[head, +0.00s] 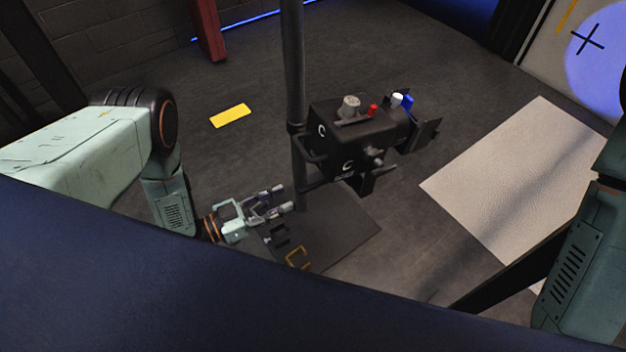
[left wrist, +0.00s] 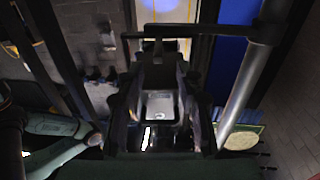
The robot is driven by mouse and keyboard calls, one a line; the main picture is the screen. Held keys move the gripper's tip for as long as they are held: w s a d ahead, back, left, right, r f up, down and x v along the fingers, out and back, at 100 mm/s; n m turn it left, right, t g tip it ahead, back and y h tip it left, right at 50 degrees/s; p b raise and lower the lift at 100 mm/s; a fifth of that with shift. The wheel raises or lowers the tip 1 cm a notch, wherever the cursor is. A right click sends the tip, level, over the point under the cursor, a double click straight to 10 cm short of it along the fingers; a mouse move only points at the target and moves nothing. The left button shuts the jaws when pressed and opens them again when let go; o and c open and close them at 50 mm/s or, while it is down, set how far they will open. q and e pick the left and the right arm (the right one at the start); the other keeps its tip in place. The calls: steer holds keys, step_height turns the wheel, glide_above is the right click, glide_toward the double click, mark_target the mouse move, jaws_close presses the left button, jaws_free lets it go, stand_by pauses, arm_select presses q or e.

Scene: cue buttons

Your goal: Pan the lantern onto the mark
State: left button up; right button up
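The black lantern (head: 350,138) hangs on an upright pole (head: 294,75) in the middle of the head view. A thin dark bar (head: 317,184) reaches from its underside toward my left gripper. The mark, a dark cross (head: 588,38), is on a pale panel at the top right. A blue-violet light pool (head: 606,75) covers it, with the cross toward the pool's upper left. My left gripper (head: 285,198) is open, fingertips close to the bar's end and the pole; contact cannot be told. In the left wrist view the pole (left wrist: 243,90) shows right of the fingers. My right gripper is not in view.
A dark base plate (head: 345,240) lies under the pole. A pale mat (head: 510,180) lies on the floor at right, and a yellow strip (head: 230,116) at left. A red post (head: 208,30) stands at the back. Open floor surrounds the stand.

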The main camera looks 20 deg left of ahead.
mark_target(299, 192)
arm_select(q)
steer(key=b+x, duration=0.2)
steer(key=x, duration=0.4)
steer(key=shift+d+r, duration=0.2)
steer(key=shift+d, duration=0.05)
steer(key=shift+w+d, duration=0.4)
steer(key=shift+w, duration=0.05)
steer(key=shift+r, duration=0.1)
jaws_close()
